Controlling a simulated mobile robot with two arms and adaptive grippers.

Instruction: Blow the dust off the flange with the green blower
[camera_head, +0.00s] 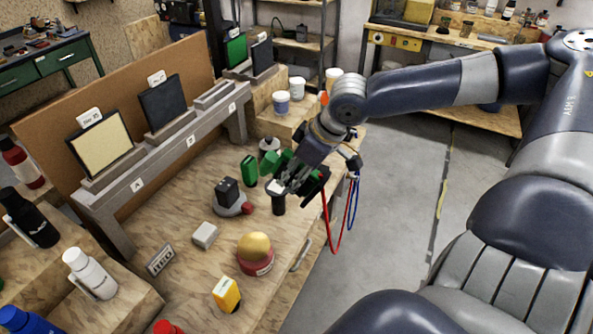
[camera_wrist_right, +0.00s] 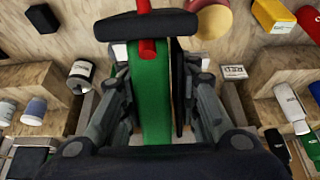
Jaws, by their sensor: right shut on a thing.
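My right gripper (camera_head: 293,183) is shut on the green blower (camera_head: 277,162), above the front part of the wooden bench. The gripper hides part of the blower in the head view. A grey round piece (camera_head: 231,208) with a black block on it stands left of the gripper, apart from it. It may be the flange, but I cannot tell. My left gripper is not in view.
A green box (camera_head: 249,170) and a dark cylinder (camera_head: 278,204) stand close to the gripper. A yellow ball on a red base (camera_head: 255,253), a grey block (camera_head: 205,235) and a yellow device (camera_head: 226,294) are nearer. A grey rack (camera_head: 160,172) runs along the back.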

